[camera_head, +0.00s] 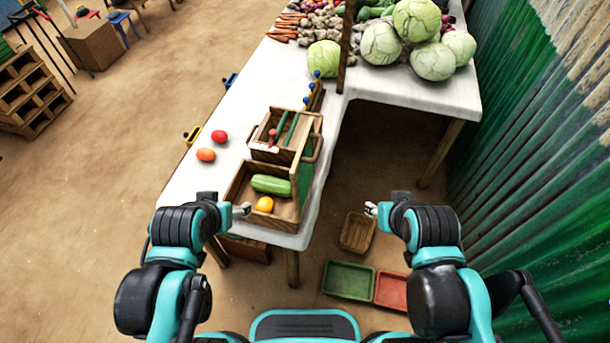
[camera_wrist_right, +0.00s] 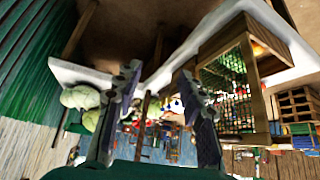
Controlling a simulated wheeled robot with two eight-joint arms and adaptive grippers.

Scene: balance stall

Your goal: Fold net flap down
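A wooden box (camera_head: 235,192) stands on the white table's near end, holding a long green vegetable (camera_head: 272,185) and a yellow-orange fruit (camera_head: 264,204). A green panel (camera_head: 304,182), apparently the net flap, stands upright at the box's right side. In the right wrist view, green mesh in a wooden frame (camera_wrist_right: 228,82) shows right of the fingers. My left gripper (camera_head: 243,210) is at the box's near left; its finger gap is unclear. My right gripper (camera_head: 371,209) is open and empty, right of the box and apart from it; its fingers also show in the wrist view (camera_wrist_right: 158,75).
The white table (camera_head: 255,90) carries a second wooden box (camera_head: 262,150), two red-orange tomatoes (camera_head: 206,155) and cabbages (camera_head: 415,20). A basket (camera_head: 357,232), a green crate (camera_head: 348,281) and a red crate (camera_head: 391,291) lie on the floor. A green corrugated wall (camera_head: 545,130) stands at right.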

